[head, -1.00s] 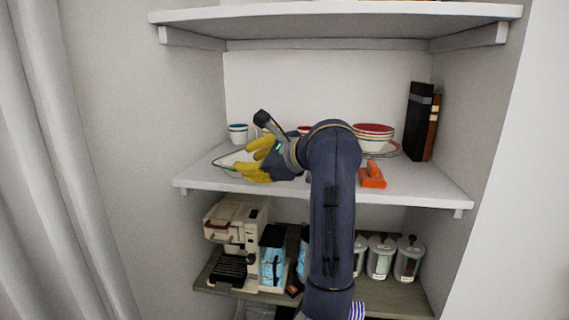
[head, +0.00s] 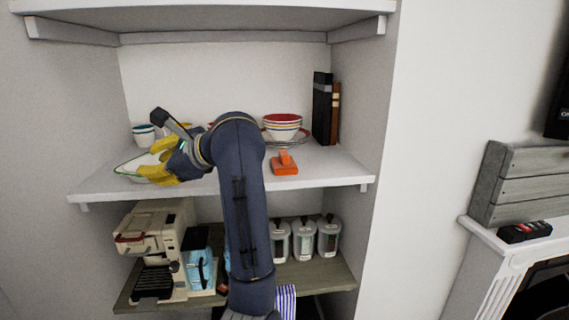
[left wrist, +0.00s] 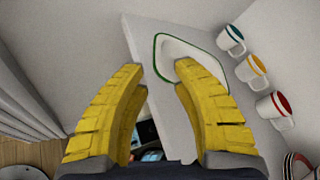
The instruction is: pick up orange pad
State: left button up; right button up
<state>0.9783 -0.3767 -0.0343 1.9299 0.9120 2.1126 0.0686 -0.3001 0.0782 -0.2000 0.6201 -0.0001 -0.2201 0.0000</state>
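The orange pad (head: 284,167) lies on the middle white shelf near its front edge, in front of the stacked bowls. It has a raised orange handle on top. My left gripper (head: 154,164) has yellow fingers and is at the left part of that shelf, well left of the pad. The pad does not show in the left wrist view. My right gripper is not in view.
A green-rimmed white dish (left wrist: 190,55) is by my left fingers. Mugs (left wrist: 252,70) stand behind it. Bowls (head: 282,126) on plates and dark books (head: 322,108) stand behind the pad. A coffee machine (head: 152,240) and canisters (head: 303,240) are on the lower shelf. An upper shelf (head: 220,24) overhangs.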

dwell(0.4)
pick_arm(q)
jog(key=o, duration=1.2)
jog(key=shift+o, duration=0.2)
